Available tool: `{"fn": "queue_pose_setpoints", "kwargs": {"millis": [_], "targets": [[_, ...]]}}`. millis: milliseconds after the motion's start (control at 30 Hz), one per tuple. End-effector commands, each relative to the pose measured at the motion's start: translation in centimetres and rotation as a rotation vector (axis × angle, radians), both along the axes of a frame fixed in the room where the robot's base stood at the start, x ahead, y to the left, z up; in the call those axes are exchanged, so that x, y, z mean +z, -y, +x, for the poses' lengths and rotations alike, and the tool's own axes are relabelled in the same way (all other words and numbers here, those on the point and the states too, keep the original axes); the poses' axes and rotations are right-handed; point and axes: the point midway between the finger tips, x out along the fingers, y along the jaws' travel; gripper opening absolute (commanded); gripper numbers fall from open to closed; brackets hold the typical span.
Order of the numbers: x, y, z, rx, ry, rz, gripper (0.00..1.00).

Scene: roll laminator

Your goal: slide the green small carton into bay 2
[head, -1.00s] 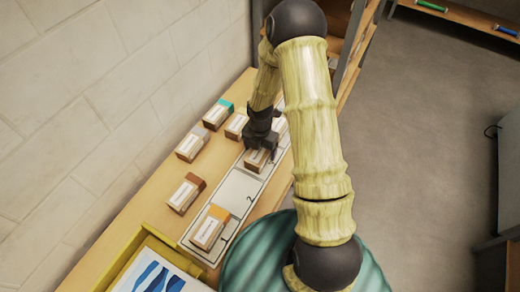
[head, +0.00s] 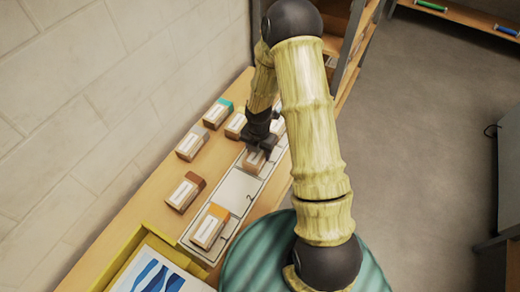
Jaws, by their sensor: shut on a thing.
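My gripper (head: 261,147) is low over the numbered strip (head: 212,203), shut on a small brown carton (head: 254,161) with a white label. The gripper covers its far end, so I cannot tell whether its band is green. This carton is at the strip, just beyond bay 2 (head: 236,188), which looks empty. I cannot tell whether it touches the surface. A carton with a teal-green end (head: 217,114) stands at the back left of the bench, apart from the gripper.
An orange-ended carton (head: 209,229) sits in bay 1. A brown-ended carton (head: 185,192), a grey-ended one (head: 191,143) and a yellow-ended one (head: 235,126) stand left of the strip. Another carton (head: 278,126) is partly hidden behind my arm. A yellow tray (head: 112,255) is at the near end.

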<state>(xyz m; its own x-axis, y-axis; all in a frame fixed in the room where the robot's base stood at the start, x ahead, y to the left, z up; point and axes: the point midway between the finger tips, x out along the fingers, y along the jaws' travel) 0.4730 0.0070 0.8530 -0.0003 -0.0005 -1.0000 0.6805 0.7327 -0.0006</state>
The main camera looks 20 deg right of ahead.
Motion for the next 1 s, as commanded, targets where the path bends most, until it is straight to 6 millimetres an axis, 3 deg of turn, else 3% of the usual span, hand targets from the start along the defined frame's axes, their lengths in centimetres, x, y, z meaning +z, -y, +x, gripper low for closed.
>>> {"fn": "queue_pose_setpoints", "kwargs": {"millis": [1000], "targets": [[0.0, -2.9, -2.9, -0.001, 0.0, 0.0, 0.28]]}}
